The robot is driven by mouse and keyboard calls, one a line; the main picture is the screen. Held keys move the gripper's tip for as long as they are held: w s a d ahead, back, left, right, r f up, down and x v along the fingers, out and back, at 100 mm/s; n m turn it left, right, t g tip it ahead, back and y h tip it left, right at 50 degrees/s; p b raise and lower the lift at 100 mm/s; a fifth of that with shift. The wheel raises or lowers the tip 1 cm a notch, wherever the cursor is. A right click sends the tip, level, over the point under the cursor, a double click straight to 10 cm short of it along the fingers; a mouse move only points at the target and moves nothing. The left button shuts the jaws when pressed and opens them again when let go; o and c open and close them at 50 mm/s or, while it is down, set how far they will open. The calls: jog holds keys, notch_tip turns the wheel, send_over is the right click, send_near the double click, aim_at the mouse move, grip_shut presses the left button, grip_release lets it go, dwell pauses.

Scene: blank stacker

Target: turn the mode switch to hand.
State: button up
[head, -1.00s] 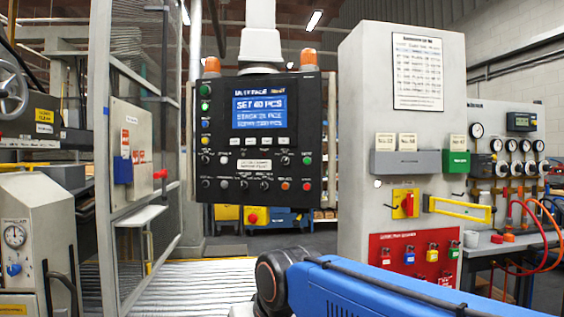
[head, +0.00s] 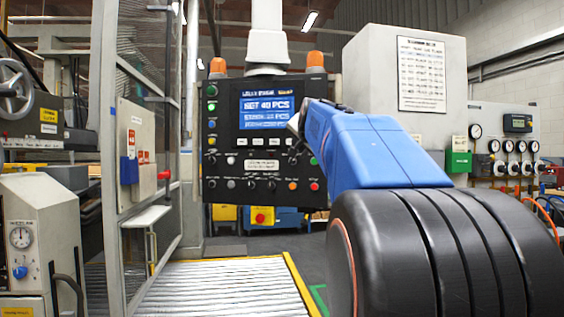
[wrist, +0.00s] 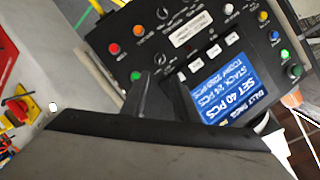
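The black control panel (head: 222,128) hangs at centre, with a lit blue screen, coloured buttons and several small black rotary knobs (head: 250,184) in its lower rows. Knob labels are too small to read, so I cannot tell which is the mode switch. In the wrist view the panel is upside down, with a black knob (wrist: 162,13) near the top. My gripper (wrist: 158,84) shows there as two dark fingers with a gap between them, empty, in front of the panel between the green button and the screen.
A grey cabinet (head: 372,75) stands right of the panel. A mesh guard (head: 140,75) and a machine with a gauge (head: 25,250) are at left. A roller conveyor (head: 225,290) with a yellow edge lies below the panel. Orange beacons (head: 315,60) top the panel.

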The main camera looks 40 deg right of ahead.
aim_at(292, 161)
jog(key=x, duration=1.7)
jog(key=shift+w+d+r, duration=0.1)
jog(key=shift+d, duration=0.15)
grip_shut()
